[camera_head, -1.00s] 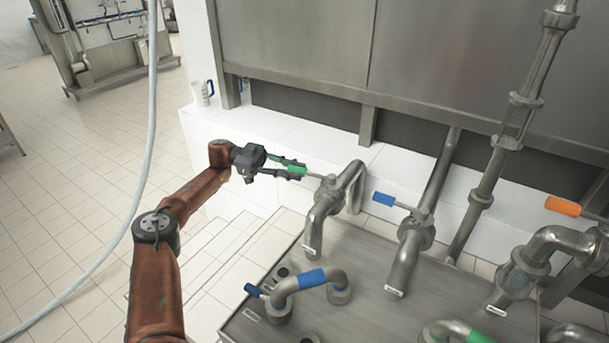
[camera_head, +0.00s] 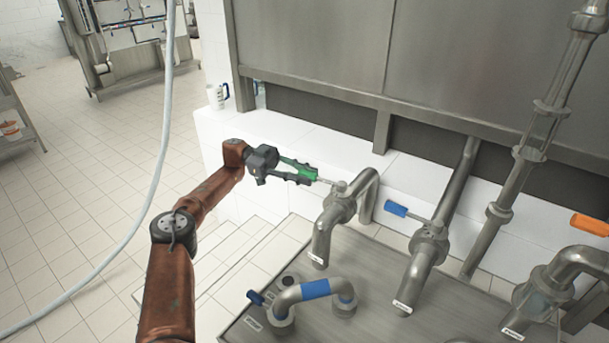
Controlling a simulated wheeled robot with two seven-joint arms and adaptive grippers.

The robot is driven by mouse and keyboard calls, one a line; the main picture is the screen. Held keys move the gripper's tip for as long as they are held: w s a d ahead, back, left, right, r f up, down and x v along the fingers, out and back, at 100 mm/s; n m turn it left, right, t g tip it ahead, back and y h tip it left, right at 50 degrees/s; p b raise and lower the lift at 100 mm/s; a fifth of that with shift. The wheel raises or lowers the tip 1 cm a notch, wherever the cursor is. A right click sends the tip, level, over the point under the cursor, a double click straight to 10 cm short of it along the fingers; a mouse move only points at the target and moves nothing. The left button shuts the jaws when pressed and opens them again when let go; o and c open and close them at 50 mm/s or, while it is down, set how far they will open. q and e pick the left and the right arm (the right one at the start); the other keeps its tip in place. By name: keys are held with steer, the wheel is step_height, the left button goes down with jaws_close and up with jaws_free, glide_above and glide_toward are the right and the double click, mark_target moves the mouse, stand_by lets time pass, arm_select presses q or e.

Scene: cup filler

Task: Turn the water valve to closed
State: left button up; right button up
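A valve with a green lever handle (camera_head: 296,166) stands on a steel pipe (camera_head: 329,225) at the middle of the view. The lever points left, toward my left gripper (camera_head: 305,174). The gripper's dark fingers are at the green handle and partly cover it; whether they are pressed shut on it cannot be told. A second valve, with a blue lever (camera_head: 397,209) pointing left, is to the right. An orange lever (camera_head: 590,225) is at the right edge. The pipe labels are too small to read. My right gripper is not in view.
A curved pipe with a blue band (camera_head: 315,289) and a small blue handle (camera_head: 256,298) sits on the steel plate (camera_head: 370,262) below. A large steel tank (camera_head: 310,50) is behind. A white jug (camera_head: 217,96) stands on the ledge at the back left.

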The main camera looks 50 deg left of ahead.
arm_select(q)
steer(key=o, duration=0.4)
steer(key=shift+c, duration=0.2)
steer(key=shift+r, duration=0.1)
step_height(320, 180, up, 10)
steer(key=shift+f, duration=0.15)
